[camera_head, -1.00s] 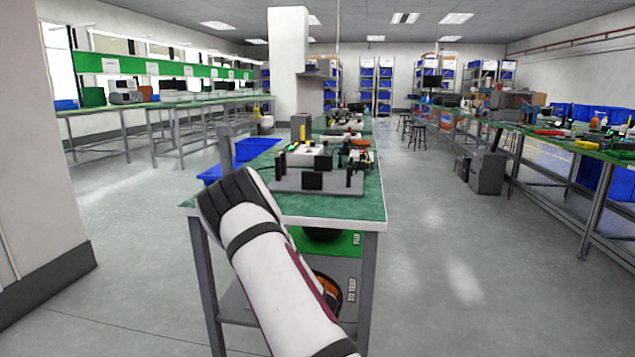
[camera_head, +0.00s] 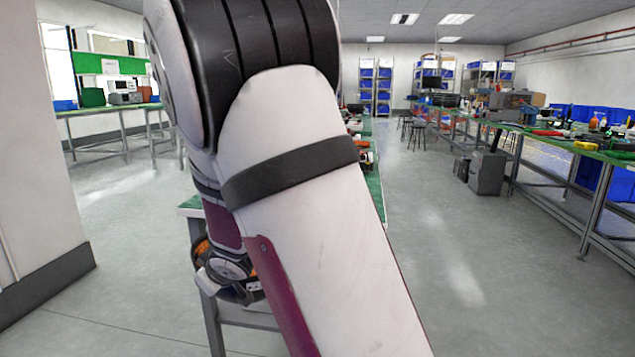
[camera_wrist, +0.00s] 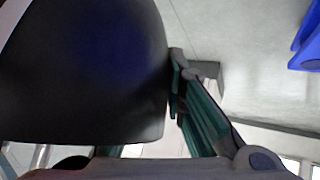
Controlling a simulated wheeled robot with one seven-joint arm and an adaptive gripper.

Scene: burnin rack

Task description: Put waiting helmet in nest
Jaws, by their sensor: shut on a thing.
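A dark, smooth domed helmet (camera_wrist: 90,75) fills the left of the wrist view, with a pale band at its upper left corner. My gripper (camera_wrist: 188,92) is shut on it. One finger with green sides shows against the dome's right edge; the other finger is hidden. In the head view my raised arm covers most of the near bench (camera_head: 373,190), so the nest and the bench's fixtures are hidden. My wrist hangs low at the bench's left front; the helmet cannot be made out there.
A wall pillar (camera_head: 45,140) stands at the left. A long bench (camera_head: 575,150) with tools runs along the right, with a grey cabinet (camera_head: 488,172) beside it. The aisle floor (camera_head: 450,250) between is clear. A blue bin (camera_wrist: 307,45) shows in the wrist view.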

